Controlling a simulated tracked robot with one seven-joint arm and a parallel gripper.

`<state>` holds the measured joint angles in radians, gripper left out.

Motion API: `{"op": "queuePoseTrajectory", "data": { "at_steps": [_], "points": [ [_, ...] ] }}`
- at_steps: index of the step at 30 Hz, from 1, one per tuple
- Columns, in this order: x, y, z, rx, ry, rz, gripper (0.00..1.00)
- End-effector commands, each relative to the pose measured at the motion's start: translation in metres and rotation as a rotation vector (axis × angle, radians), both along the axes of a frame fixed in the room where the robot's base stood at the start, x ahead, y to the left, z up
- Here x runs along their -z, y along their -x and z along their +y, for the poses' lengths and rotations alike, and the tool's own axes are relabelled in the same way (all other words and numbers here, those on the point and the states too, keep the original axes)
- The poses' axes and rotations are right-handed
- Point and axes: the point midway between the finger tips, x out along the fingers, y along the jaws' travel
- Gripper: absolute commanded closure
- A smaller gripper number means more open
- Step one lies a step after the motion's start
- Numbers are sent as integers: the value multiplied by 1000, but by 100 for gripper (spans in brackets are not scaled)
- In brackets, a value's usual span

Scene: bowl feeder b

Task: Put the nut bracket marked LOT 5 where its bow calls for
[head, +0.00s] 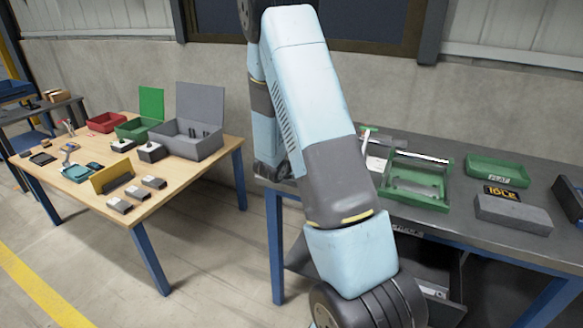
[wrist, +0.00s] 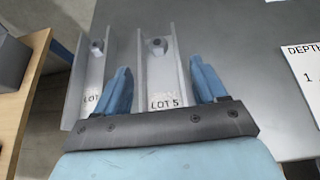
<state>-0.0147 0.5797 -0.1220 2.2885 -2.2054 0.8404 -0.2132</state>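The nut bracket marked LOT 5 (wrist: 158,80) is a pale grey channel with a nut near its far end, in the middle of the wrist view. It lies on the grey bench top. My gripper (wrist: 160,68) is open, with one blue finger at each side of this bracket. I cannot tell whether the fingers touch it. A second, similar bracket (wrist: 94,75) lies just left of it; its LOT number is partly hidden by the left finger. The bow of the LOT 5 bracket cannot be judged. In the head view my arm hides the gripper and both brackets.
A white card reading DEPTH (wrist: 308,75) lies right of the brackets. The grey bench (head: 455,222) holds a green fixture tray (head: 413,204), a green tray labelled FLAT (head: 497,170) and a grey block (head: 513,214). A wooden table (head: 83,192) with several boxes stands left.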

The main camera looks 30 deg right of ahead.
Motion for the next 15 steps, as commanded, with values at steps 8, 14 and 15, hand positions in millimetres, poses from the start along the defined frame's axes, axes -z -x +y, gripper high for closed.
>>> {"op": "queuePoseTrajectory", "data": {
  "at_steps": [8,14,15],
  "points": [
    [0,0,0,0,0,0,20],
    [-5,3,5,-2,-1,-1,20],
    [-7,5,8,-1,0,0,20]
  ]
}}
